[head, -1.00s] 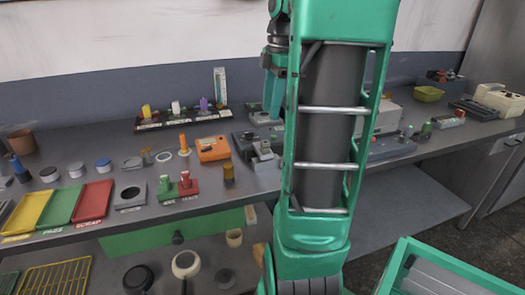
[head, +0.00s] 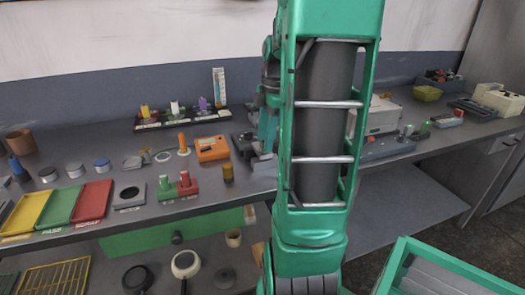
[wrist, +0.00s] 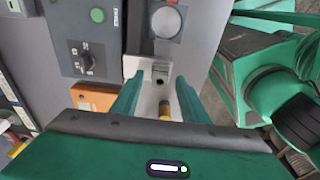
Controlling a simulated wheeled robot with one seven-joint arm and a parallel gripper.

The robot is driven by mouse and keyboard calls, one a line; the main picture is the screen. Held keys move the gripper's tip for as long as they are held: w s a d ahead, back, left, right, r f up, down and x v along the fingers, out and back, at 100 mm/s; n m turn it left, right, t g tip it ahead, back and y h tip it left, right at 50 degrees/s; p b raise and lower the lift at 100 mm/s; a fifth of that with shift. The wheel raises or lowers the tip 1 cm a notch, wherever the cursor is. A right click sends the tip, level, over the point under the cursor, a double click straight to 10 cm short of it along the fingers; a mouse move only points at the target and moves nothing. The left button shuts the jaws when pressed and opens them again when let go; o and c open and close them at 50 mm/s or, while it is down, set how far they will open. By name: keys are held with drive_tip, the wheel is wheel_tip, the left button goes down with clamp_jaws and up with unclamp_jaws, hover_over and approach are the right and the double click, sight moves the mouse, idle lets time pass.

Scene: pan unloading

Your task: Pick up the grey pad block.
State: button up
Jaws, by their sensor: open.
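The grey pad block (wrist: 134,66) appears in the wrist view as a pale grey, stepped piece with a small dark hole. My gripper (wrist: 158,82) is open, and its two green fingers reach toward the block from either side. I cannot tell whether they touch it. In the head view, a grey piece that looks like the block (head: 262,168) shows at the bench's front edge, left of my arm. My arm hides part of it and most of the gripper.
A dark control box (wrist: 85,40) with a green button and a knob stands beside the block. A round silver disc (wrist: 166,22) lies beyond it. An orange box (head: 212,149) and an amber cylinder (head: 228,173) stand to the left. Coloured trays (head: 92,201) sit farther left.

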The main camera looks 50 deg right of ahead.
clamp_jaws()
drive_tip(key=shift+r, duration=0.1)
